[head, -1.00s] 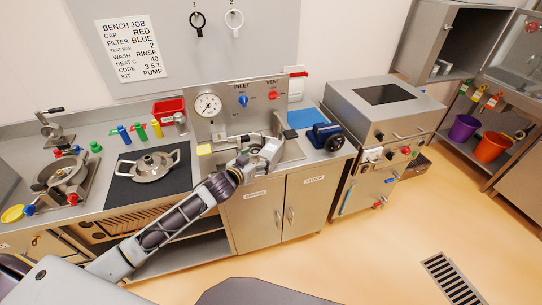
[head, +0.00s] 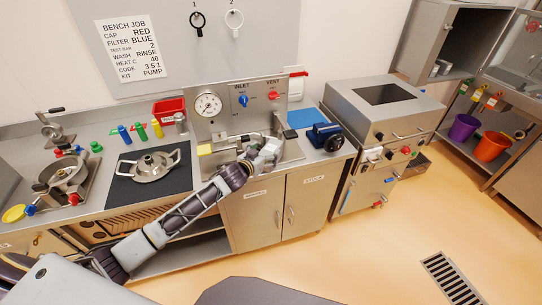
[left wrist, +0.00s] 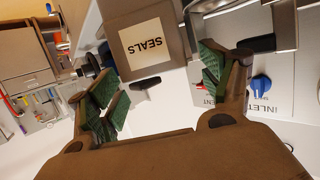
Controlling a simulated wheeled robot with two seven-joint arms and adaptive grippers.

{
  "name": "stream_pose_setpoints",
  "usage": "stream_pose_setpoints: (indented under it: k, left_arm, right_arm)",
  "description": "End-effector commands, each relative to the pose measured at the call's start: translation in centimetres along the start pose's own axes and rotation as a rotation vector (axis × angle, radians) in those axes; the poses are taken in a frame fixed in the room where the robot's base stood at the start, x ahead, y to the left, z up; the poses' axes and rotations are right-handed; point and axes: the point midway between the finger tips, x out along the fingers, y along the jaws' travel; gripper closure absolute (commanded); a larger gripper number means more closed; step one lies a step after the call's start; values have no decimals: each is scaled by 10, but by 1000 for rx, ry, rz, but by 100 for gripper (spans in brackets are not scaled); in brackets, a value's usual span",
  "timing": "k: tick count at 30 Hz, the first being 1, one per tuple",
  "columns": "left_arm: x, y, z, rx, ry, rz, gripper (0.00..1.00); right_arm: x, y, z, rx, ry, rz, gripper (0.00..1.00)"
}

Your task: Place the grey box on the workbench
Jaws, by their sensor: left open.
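A grey box with a pale label reading SEALS (left wrist: 148,42) shows upside down at the top middle of the left wrist view. It lies beyond my open left fingertips, and no finger touches it as far as I see. My left gripper (left wrist: 160,88) has its two green-padded fingers spread apart with nothing between them. In the head view my left gripper (head: 267,153) is over the sink area of the steel workbench (head: 318,158). I cannot make out the grey box there, beside or behind the gripper. My right gripper is out of view.
A gauge panel (head: 222,105) with blue and red knobs stands behind the gripper. A blue pump (head: 324,136) is on its right. A dark mat (head: 125,192) holds a lidded metal part (head: 152,163). A red bin (head: 169,110) and small bottles stand at the back.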

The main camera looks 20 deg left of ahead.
Motion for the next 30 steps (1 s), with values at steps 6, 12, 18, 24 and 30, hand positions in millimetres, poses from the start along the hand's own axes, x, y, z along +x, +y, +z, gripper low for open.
stream_pose_setpoints:
  k: [6, 12, 18, 24, 30]
  left_arm:
    - [0, 0, 0, 0, 0, 0, 20]
    - [4, 0, -1, 0, 1, 0, 20]
    - [18, 0, -3, 1, 1, 0, 20]
    - [33, 1, -3, 0, 1, 0, 20]
    - [47, 1, -2, 0, 0, 0, 20]
  right_arm:
    - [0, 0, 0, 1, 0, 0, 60]
    - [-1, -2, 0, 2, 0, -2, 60]
    - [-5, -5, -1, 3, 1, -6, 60]
    - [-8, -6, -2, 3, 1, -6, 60]
    - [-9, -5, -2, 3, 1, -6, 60]
